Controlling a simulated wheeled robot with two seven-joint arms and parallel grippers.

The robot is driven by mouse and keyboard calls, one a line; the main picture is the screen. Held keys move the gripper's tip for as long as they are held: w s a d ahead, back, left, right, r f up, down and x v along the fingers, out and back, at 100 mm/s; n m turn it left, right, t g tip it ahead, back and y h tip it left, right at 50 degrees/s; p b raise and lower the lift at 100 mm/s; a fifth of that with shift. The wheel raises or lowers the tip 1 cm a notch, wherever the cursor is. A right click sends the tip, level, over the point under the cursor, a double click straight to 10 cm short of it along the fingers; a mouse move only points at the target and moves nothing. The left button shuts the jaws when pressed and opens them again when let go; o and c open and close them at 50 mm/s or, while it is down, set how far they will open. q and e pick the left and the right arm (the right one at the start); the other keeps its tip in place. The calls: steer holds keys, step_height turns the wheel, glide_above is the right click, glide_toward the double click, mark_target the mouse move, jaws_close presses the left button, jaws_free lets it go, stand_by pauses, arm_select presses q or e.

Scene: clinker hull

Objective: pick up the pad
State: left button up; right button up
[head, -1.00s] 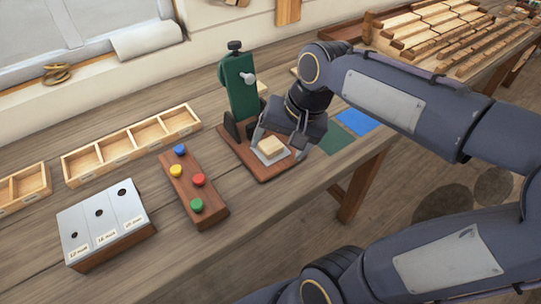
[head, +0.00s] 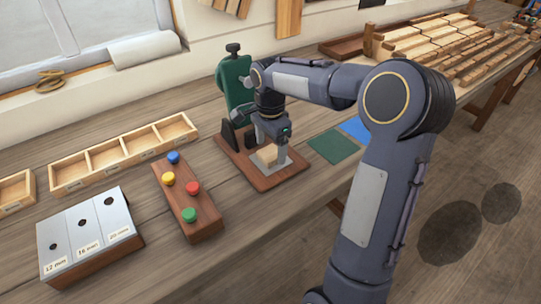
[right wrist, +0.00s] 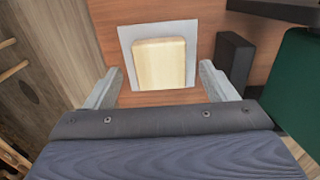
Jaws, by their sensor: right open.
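The pad, a pale wooden block (head: 266,157), sits on a grey metal plate on the reddish-brown base of a green press (head: 236,85). In the right wrist view the pad (right wrist: 160,63) lies flat on the grey square plate (right wrist: 126,42). My right gripper (head: 271,150) is over the pad and partly hides it in the head view. In the right wrist view its fingers (right wrist: 158,84) are open, one on each side at the pad's near edge, with a gap to the pad on both sides. My left gripper is out of view.
The press's upright stands close beside my right gripper. A wooden board with coloured knobs (head: 186,205), a metal-topped hole block (head: 88,238) and a divided wooden tray (head: 125,152) are to the left. Green (head: 334,146) and blue mats lie to the right.

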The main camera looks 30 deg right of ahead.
steer(key=shift+f, duration=0.95)
steer(key=c, duration=1.1)
steer(key=shift+r, duration=0.1)
steer(key=shift+c, duration=0.2)
steer(key=shift+r, duration=0.1)
